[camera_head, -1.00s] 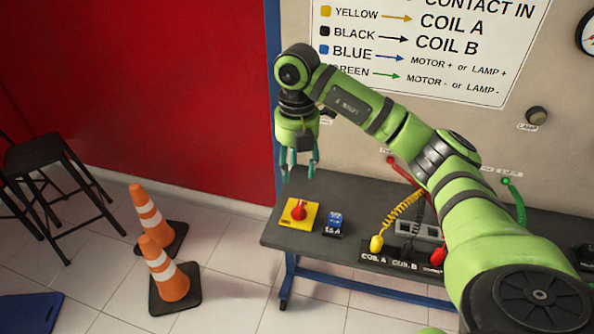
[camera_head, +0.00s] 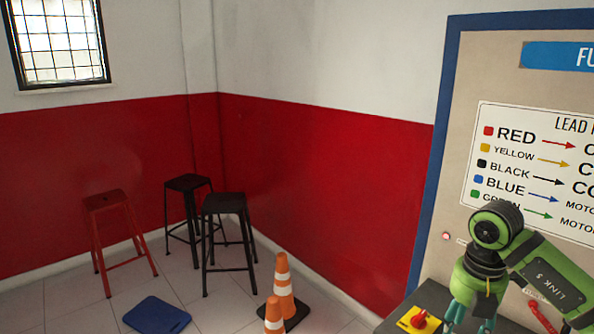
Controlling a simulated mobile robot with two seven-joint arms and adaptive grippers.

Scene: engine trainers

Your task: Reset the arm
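My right arm, green with black joints, comes in at the lower right. Its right gripper (camera_head: 470,314) points down at the bottom edge, with its teal fingers apart and nothing seen between them. The fingertips are close to the frame's lower edge. A yellow switch plate with a red knob (camera_head: 418,319) lies on the dark bench (camera_head: 432,294), just left of the gripper. My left gripper is not in view.
The trainer panel (camera_head: 455,140) with a lead chart (camera_head: 540,160) stands behind the arm. Orange cones (camera_head: 283,284), several stools (camera_head: 228,204) and a blue mat (camera_head: 157,315) are on the tiled floor at left.

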